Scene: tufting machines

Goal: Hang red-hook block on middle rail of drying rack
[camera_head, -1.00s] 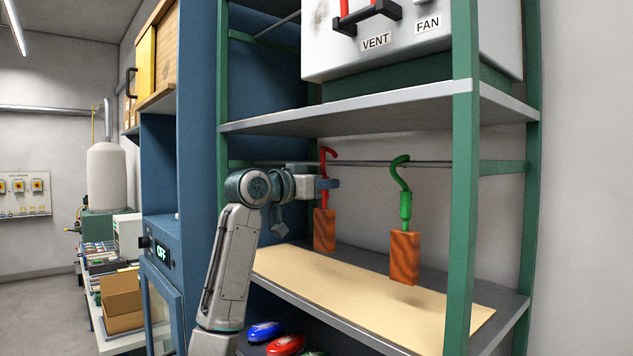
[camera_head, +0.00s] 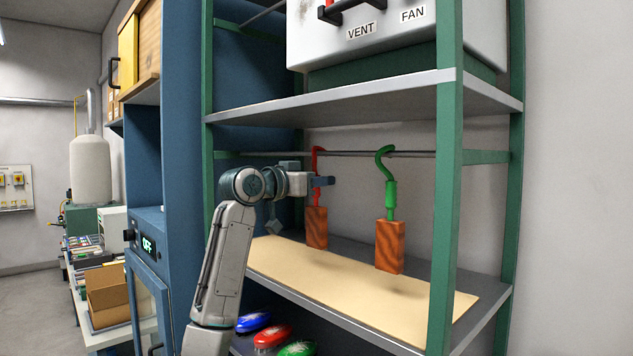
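The red-hook block is a reddish-brown wooden block (camera_head: 316,228) under a red hook (camera_head: 317,163). My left gripper (camera_head: 324,181), coming from the left, is shut on the hook's stem, partly hiding it. The block hangs upright above the shelf. The hook's curved top is at the rail (camera_head: 345,153), just above its line; I cannot tell if it bears on it. This rail crosses the drying rack (camera_head: 448,220) between two shelves. A similar block (camera_head: 389,246) with a green hook (camera_head: 386,168) is at the rail to the right. My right gripper is out of view.
A tan mat (camera_head: 350,284) covers the shelf below the blocks. Green uprights frame the bay, with an upper shelf (camera_head: 350,105) close above the rail. A blue cabinet (camera_head: 184,110) stands left. Blue, red and green objects (camera_head: 272,336) lie on a lower level.

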